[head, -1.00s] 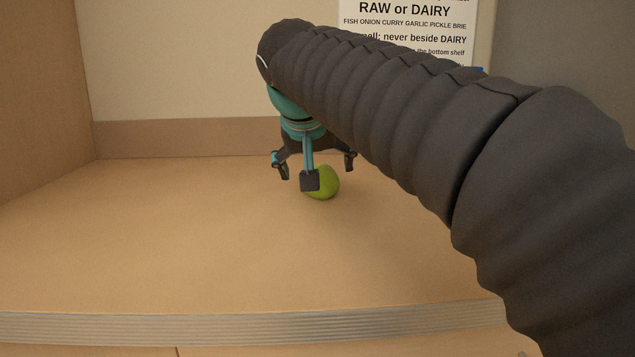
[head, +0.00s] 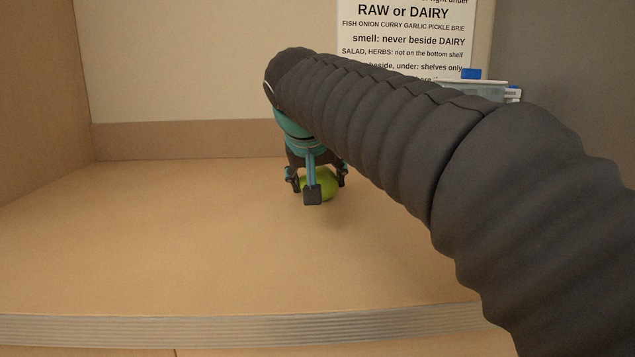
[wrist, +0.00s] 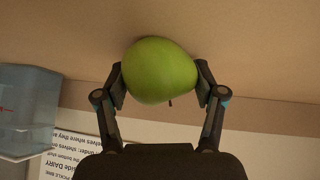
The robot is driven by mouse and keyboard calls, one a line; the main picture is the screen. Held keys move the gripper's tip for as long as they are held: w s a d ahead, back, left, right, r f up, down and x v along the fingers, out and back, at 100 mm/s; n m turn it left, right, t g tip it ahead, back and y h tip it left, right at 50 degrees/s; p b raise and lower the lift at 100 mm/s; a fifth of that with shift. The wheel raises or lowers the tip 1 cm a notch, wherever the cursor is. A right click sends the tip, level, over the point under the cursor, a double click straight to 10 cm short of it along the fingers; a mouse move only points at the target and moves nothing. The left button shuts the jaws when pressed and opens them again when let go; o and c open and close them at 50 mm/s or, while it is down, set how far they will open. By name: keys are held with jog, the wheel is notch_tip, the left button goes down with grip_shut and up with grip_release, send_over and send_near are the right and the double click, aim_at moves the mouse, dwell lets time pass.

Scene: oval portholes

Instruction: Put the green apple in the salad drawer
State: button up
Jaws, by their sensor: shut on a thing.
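The green apple (head: 329,184) is on the wooden counter, partly hidden behind my gripper's fingers in the head view. My gripper (head: 318,187) points down over it with its fingers around its sides. In the wrist view the apple (wrist: 160,71) sits between the two fingertips (wrist: 161,84), which press on it from both sides; its dark stem shows. My gripper is shut on the apple. The apple looks to be at the counter surface; I cannot tell whether it is lifted. No salad drawer can be made out in these views.
A printed sign (head: 405,30) about food storage hangs on the back wall. A clear container with a blue piece (head: 471,74) stands at the right, partly behind my arm; a clear bin (wrist: 28,108) shows in the wrist view. The counter (head: 150,240) is bare to the left and front.

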jog(key=shift+r, duration=0.15)
jog(key=shift+r, duration=0.3)
jog(key=r, duration=0.2)
jog(key=r+p, duration=0.1)
jog(key=shift+d+r, duration=0.25)
jog(key=shift+r, duration=0.15)
jog(key=s+d+r, duration=0.3)
jog(key=d+r, duration=0.3)
jog(key=d, duration=0.4)
jog(key=shift+s+d+r+p, duration=0.15)
jog(key=shift+s+d+p, duration=0.05)
jog(key=shift+d+p, duration=0.15)
jog(key=shift+d, duration=0.1)
